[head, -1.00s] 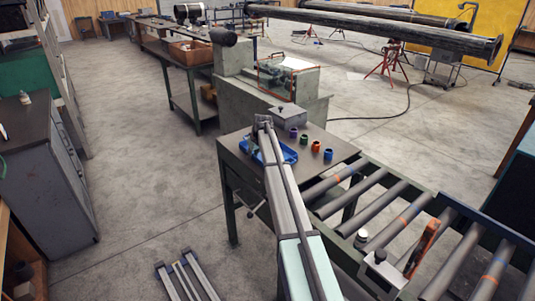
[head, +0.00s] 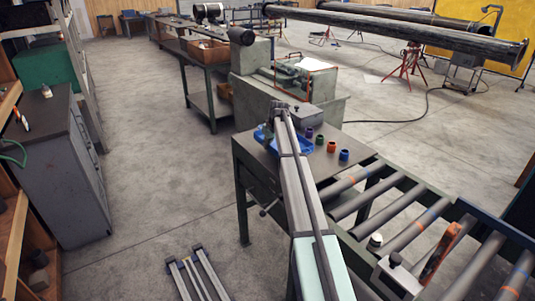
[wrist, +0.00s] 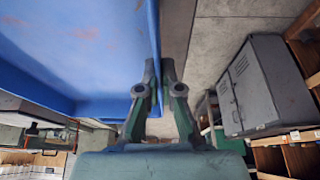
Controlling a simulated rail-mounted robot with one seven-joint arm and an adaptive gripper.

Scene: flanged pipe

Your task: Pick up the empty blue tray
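The blue tray (head: 301,146) shows in the head view at the left part of the grey table, partly hidden behind my arm. It looks raised a little above the tabletop. In the wrist view the tray (wrist: 75,45) fills the upper left, with faint reddish marks on its surface and no object seen on the part in view. My gripper (wrist: 158,68) has one finger on each side of the tray's wall, closed on it. In the head view my gripper (head: 280,108) is at the tray's far-left side.
Purple, green, orange and blue small cups (head: 332,146) stand on the table right of the tray. A grey metal box (head: 307,115) stands behind it. A roller conveyor (head: 400,215) adjoins the table at right. Open floor (head: 160,170) lies to the left.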

